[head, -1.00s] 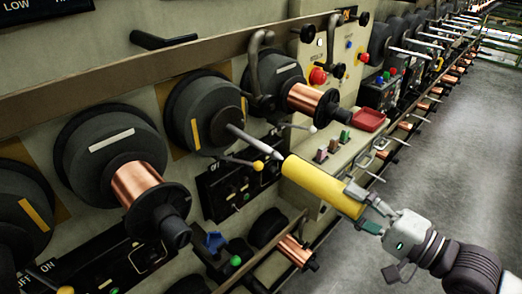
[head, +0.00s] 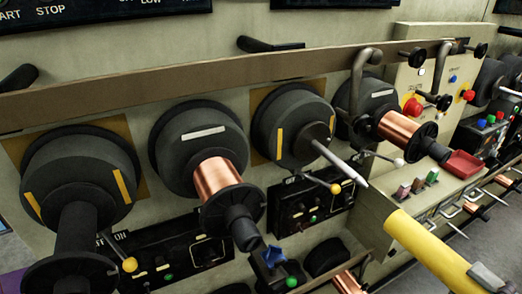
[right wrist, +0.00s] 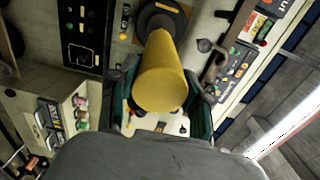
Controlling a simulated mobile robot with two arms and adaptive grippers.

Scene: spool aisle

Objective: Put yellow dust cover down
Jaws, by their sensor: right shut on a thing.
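The yellow dust cover (head: 425,247) is a long plain cylinder in the lower right of the head view. My right gripper (head: 485,275) is shut on it near its lower end; only a small part of the gripper shows at the picture's edge. In the right wrist view the cover (right wrist: 161,75) stands between the two green fingers of the gripper (right wrist: 160,110) and points away toward a dark round hub. In the head view its upper end is just past the tip of a bare grey spindle (head: 340,162), with a small gap in the picture. My left gripper is not in view.
Copper spools (head: 218,180) sit on neighbouring dark hubs along the machine. A red tray (head: 462,164) and small coloured blocks (head: 418,183) are on a ledge behind the cover. Levers and a long rail (head: 200,80) run above.

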